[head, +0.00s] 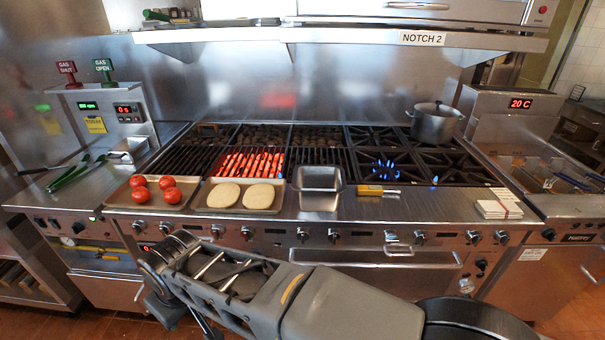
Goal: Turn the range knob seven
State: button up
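A row of metal range knobs runs along the front panel of the range (360,225). I take the knob right of centre (391,237) to be range knob seven, but I can read no number on it. A similar knob (420,238) sits just right of it, and another knob (334,236) is to its left. My arm crosses the foreground below the panel, and its end with my gripper (165,275) is at the lower left, apart from that knob. The fingers are not clear enough to tell open from shut.
A sign (422,38) reads "NOTCH 2". Blue flames (384,168) burn on one burner, and the grill coals (250,163) glow red. A pot (435,123) stands at the back right. Tomatoes (172,195) and patties (258,196) lie on trays.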

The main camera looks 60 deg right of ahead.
aim_at(389, 236)
jog(key=z, duration=1.25)
jog(key=k, duration=0.7)
jog(key=z, duration=1.35)
jog(key=i, duration=0.4)
jog(key=u, duration=0.05)
